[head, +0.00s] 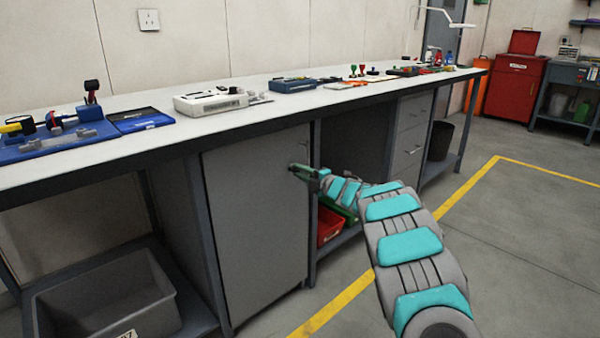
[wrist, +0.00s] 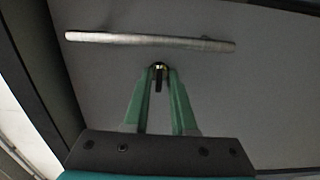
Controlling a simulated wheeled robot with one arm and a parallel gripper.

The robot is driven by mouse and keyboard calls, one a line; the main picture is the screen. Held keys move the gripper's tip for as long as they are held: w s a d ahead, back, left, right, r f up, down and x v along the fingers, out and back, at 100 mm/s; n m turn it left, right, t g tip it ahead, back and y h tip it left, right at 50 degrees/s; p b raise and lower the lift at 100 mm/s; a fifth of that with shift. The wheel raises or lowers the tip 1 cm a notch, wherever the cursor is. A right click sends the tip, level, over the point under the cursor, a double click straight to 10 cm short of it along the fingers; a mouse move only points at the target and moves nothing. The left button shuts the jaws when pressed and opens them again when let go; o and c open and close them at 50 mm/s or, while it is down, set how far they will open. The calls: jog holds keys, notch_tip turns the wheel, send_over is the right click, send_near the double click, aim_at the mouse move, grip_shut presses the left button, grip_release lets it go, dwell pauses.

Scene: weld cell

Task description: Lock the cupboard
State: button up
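The cupboard (head: 255,220) is a grey door under the workbench, and it looks closed. Its bar handle (wrist: 150,40) shows in the wrist view, across the door face just beyond my fingertips. My gripper (head: 303,171) is at the door's upper right in the head view. In the wrist view my gripper (wrist: 160,76) has its green fingers close together on a small dark and brass piece, which looks like a key (wrist: 158,80). The fingers hide most of it. I cannot tell whether it sits in a lock.
The long workbench (head: 150,155) carries tools above the cupboard. A grey bin (head: 110,305) stands on the lower shelf at left. A red bin (head: 329,226) is in the open bay right of the door. The floor in front is clear.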

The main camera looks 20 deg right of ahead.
jog(key=shift+o, duration=0.9)
jog(key=shift+s, duration=0.1)
jog(key=b+v, duration=0.1)
jog(key=v, duration=0.6)
jog(key=shift+s+d, duration=0.2)
jog(key=shift+s, duration=0.1)
jog(key=shift+r, duration=0.1)
